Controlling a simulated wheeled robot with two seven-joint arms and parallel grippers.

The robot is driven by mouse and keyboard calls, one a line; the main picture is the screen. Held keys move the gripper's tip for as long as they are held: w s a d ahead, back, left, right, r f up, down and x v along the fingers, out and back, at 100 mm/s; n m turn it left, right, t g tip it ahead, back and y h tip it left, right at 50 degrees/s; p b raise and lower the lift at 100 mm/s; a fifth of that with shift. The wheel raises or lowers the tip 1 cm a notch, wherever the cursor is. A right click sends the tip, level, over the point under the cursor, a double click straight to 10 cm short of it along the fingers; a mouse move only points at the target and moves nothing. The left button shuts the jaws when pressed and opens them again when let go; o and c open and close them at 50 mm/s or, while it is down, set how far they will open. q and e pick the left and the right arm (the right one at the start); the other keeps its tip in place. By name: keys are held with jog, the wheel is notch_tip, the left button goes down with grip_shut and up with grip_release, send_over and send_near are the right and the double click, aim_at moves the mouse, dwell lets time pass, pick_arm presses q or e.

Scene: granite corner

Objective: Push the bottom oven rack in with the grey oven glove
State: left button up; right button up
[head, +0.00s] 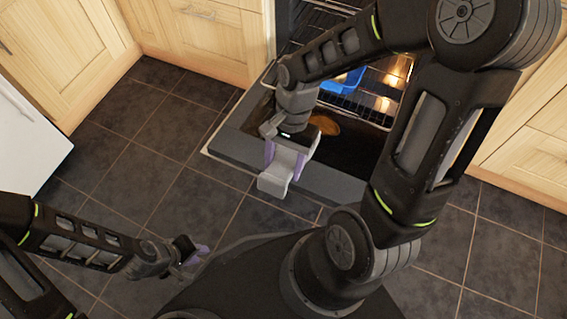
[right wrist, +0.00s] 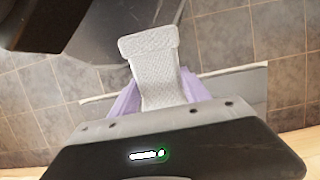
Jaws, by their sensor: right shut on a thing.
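The grey oven glove (head: 280,172) is pinched between the lavender fingers of my right gripper (head: 288,160), above the lowered oven door. The glove (right wrist: 155,75) also fills the middle of the right wrist view, its wide end pointing away from the gripper. The oven (head: 300,22) is open at the top centre. A wire rack (head: 362,112), the lowest I can make out, shows beyond my right forearm, which partly hides it. The glove is apart from this rack, nearer to me. My left gripper (head: 196,254) is low at the left, away from the oven; its opening is unclear.
A blue dish (head: 345,80) is in the oven by the rack. A round brown item (head: 325,125) shows beside my right gripper, over the dark door area. The oven door (head: 232,146) juts out over dark tiles. Wooden cabinets flank the oven. Floor at left is clear.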

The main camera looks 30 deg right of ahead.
jog(key=shift+w+d, duration=0.1)
